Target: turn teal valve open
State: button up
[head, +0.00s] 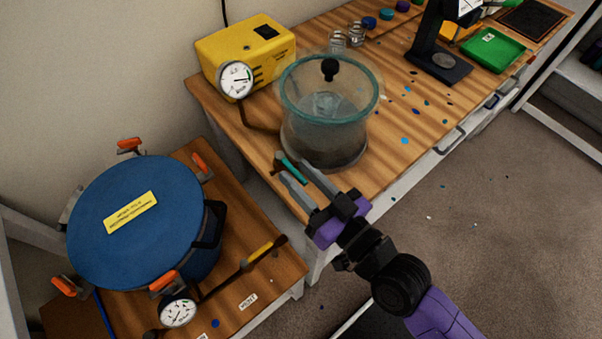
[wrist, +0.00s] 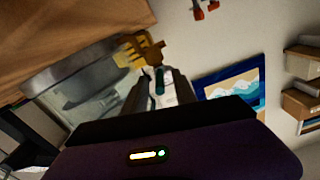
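The teal valve handle (head: 291,168) is a short bar low at the front left of the clear vacuum chamber (head: 325,115), which has a teal-rimmed lid with a black knob. My gripper (head: 291,170) reaches in from the lower right, its grey fingers apart on either side of the teal handle. In the wrist view the handle (wrist: 160,81) shows between the fingertips (wrist: 159,78), with some space beside it. I see no clear contact between fingers and handle.
A yellow pump (head: 245,55) with a gauge (head: 235,79) stands behind the chamber, joined by a dark hose. A blue-lidded pressure pot (head: 140,222) with orange clamps and a yellow-handled lever (head: 258,252) stands at left. Jars, a black stand and a green tray (head: 491,50) sit farther right.

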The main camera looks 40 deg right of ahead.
grip_shut()
dwell(1.4)
